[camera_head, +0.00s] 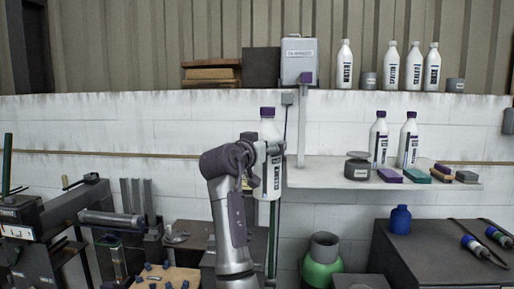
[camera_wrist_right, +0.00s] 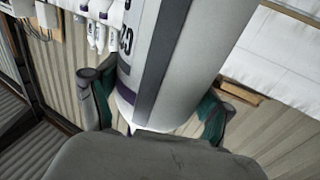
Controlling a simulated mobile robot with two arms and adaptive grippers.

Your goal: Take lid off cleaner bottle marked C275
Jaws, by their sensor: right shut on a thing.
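A white bottle (camera_head: 270,135) with a purple lid (camera_head: 267,113) is upright in the middle of the head view. Dark vertical lettering shows on its label, too small to read surely. My right gripper (camera_head: 258,168) is shut around the bottle's body below the lid and holds it up in front of the wall. In the right wrist view the bottle (camera_wrist_right: 185,55) fills the middle between the green-padded fingers (camera_wrist_right: 155,105), with a purple stripe and part of its lettering showing. The lid is out of sight there. My left gripper is in neither view.
Two more purple-lidded bottles (camera_head: 378,140) stand on a pale shelf (camera_head: 320,172), with a dark tin (camera_head: 357,167) and coloured blocks. White bottles (camera_head: 390,68) line the upper ledge. A green container (camera_head: 322,262) and dark cabinet (camera_head: 430,262) stand below. Tools crowd the left.

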